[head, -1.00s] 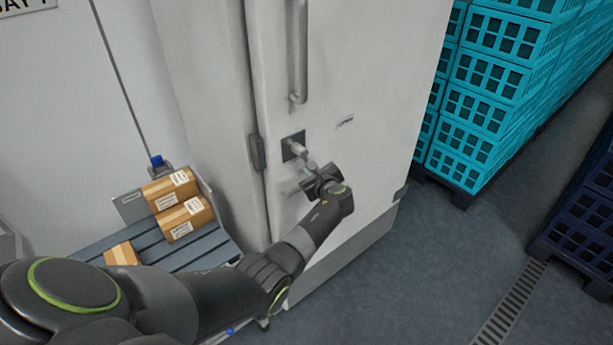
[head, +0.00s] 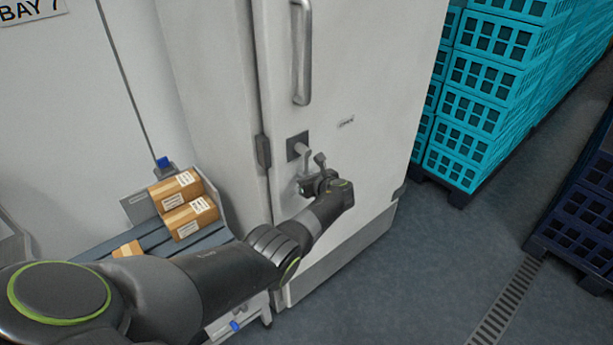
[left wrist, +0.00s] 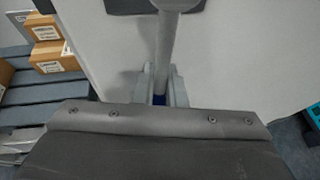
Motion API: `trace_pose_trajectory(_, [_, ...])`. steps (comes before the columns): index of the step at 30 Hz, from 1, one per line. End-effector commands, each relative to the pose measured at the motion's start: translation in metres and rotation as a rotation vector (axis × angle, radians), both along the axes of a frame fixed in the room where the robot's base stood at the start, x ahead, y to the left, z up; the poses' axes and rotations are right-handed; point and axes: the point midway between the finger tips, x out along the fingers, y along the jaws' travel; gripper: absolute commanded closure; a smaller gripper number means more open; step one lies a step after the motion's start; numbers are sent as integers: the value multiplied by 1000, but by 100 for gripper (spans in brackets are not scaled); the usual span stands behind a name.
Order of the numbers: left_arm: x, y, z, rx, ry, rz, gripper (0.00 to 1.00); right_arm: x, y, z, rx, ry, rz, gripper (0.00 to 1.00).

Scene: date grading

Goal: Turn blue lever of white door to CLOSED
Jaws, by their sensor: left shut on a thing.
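The white door (head: 375,60) fills the middle of the head view. A dark square plate (head: 292,142) on it carries the lever (head: 304,160), whose grey shaft points down and slightly right. My left gripper (head: 311,174) is shut on the lever's outer end, just below the plate. In the left wrist view the lever's shaft (left wrist: 165,48) runs down between the fingers of the gripper (left wrist: 162,86). A bit of blue (left wrist: 160,100) shows low between them; the rest of the blue grip is hidden. My right gripper is not in view.
A long grey handle (head: 302,55) stands above the lever. A small label (head: 347,121), too blurred to read surely, is right of it. Cardboard boxes (head: 190,216) lie on a slatted shelf at left. Turquoise crates (head: 480,110) are stacked at right; floor between is clear.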

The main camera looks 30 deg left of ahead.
Motion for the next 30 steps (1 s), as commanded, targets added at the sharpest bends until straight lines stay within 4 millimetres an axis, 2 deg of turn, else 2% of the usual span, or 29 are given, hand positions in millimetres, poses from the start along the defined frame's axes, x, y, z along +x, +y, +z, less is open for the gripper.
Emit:
trace_pose_trajectory(1, [-4, 0, -7, -3, 14, 4, 100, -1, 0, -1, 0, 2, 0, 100])
trace_pose_trajectory(5, [-4, 0, -7, -4, 14, 4, 100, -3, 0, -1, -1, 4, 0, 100])
trace_pose_trajectory(6, [-4, 0, -7, -3, 15, 4, 87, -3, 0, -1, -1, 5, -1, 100])
trace_pose_trajectory(11, [-4, 0, -7, -4, 13, 3, 68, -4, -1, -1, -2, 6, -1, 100])
trace_pose_trajectory(23, [-3, -3, -1, -3, 5, 1, 68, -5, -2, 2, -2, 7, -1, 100])
trace_pose_trajectory(30, [-16, -22, 10, -5, 3, 0, 68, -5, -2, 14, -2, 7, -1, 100])
